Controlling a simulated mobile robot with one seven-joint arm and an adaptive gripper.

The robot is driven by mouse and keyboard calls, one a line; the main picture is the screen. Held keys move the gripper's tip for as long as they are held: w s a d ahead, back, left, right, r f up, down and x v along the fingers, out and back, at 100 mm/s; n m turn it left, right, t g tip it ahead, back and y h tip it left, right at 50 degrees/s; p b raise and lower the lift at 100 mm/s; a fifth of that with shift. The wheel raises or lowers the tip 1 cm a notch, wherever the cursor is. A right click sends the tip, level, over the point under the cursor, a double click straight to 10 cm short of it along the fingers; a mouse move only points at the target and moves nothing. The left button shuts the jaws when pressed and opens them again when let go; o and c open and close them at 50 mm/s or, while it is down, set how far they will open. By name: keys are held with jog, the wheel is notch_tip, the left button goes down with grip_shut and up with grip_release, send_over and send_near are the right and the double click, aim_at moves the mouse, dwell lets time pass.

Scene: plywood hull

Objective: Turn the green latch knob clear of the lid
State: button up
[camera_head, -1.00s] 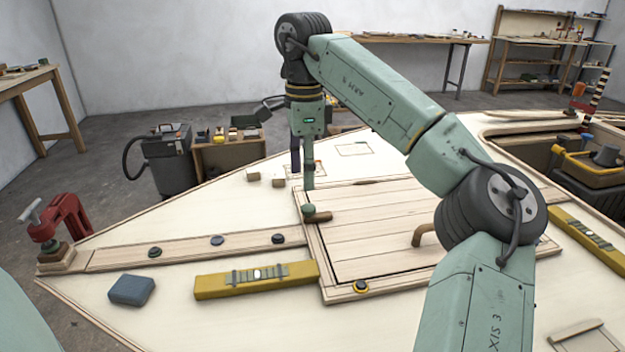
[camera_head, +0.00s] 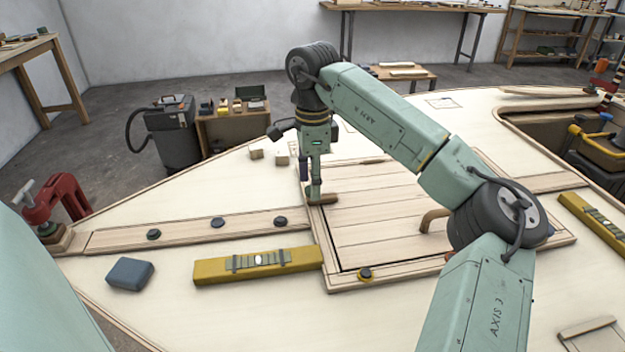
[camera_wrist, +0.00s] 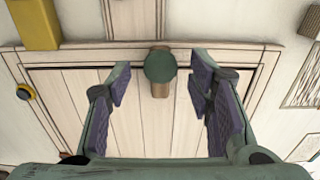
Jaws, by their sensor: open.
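The green latch knob (camera_wrist: 160,66) sits on a short wooden latch bar (camera_wrist: 160,88) at the lid's edge in the wrist view. The bar reaches from the frame over the planks of the lid (camera_wrist: 82,92). My gripper (camera_wrist: 161,72) is open, one purple-padded finger on each side of the knob, with a visible gap to both. The latch bar (camera_head: 323,199) shows beside the fingertips over the lid (camera_head: 385,215), while the knob is largely hidden by the fingers.
A wooden handle (camera_head: 432,219) stands on the lid. A yellow bar (camera_head: 215,271) and a blue block (camera_head: 130,275) lie on the deck at left. Dark discs (camera_head: 217,223) line a wooden strip. Two small wood blocks (camera_head: 257,154) lie behind the gripper.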

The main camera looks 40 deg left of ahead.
jog(key=shift+f, duration=0.4)
jog(key=shift+c, duration=0.4)
grip_shut()
